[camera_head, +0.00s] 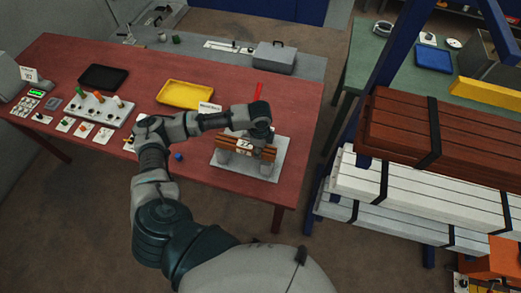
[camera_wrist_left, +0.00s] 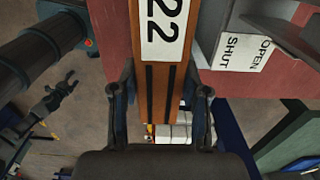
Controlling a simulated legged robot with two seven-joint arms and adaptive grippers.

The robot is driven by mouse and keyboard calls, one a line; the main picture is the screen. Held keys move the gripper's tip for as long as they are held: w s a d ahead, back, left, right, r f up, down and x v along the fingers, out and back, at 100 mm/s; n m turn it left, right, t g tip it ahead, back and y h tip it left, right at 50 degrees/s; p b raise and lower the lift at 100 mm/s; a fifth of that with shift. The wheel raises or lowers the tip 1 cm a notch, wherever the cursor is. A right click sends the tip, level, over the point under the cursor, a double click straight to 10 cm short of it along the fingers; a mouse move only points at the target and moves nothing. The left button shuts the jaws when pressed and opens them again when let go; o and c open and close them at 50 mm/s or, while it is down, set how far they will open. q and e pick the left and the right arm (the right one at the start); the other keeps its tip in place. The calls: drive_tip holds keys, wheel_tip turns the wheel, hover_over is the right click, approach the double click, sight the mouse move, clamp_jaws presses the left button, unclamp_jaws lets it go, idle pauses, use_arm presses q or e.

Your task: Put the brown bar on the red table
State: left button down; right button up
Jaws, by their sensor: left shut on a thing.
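The brown bar (camera_head: 268,154) lies over a light grey plate with grey blocks (camera_head: 247,179) near the right front of the red table (camera_head: 130,66). My left gripper (camera_head: 250,142) is over the bar and shut on it. In the left wrist view the bar (camera_wrist_left: 146,82), with a white label reading 22, runs between the two fingers of my left gripper (camera_wrist_left: 160,105). I cannot tell whether the bar rests on the blocks or is just above them.
A yellow tray (camera_head: 186,94), a black tray (camera_head: 103,77) and a board of coloured pegs (camera_head: 97,108) are on the red table. A blue rack post (camera_head: 370,100) and stacked brown beams (camera_head: 400,125) stand to the right. The table between trays and plate is partly clear.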

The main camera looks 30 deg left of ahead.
use_arm(q)
drive_tip(key=shift+a+f, duration=0.3)
drive_tip(key=shift+f, duration=0.35)
drive_tip(key=shift+a+f, duration=0.2)
drive_tip(key=c, duration=0.8)
unclamp_jaws()
drive_tip(key=shift+a, duration=0.2)
drive_tip(key=shift+o, duration=1.1)
drive_tip(key=shift+d, duration=0.1)
drive_tip(key=shift+d+r, duration=0.1)
drive_tip(key=shift+d, duration=0.4)
drive_tip(key=shift+r, duration=0.2)
wheel_tip(320, 180, up, 5)
drive_tip(key=shift+w+f, duration=0.1)
drive_tip(key=shift+f, duration=0.1)
drive_tip(key=r, duration=0.6)
drive_tip(key=shift+a, duration=0.4)
drive_tip(key=shift+d+r, duration=0.1)
drive_tip(key=shift+r, duration=0.2)
drive_tip(key=shift+d+r, duration=0.15)
drive_tip(key=shift+r, duration=0.05)
use_arm(e)
drive_tip(key=shift+s+a+f, duration=0.15)
drive_tip(key=shift+s+a, duration=0.1)
drive_tip(key=shift+a, duration=0.45)
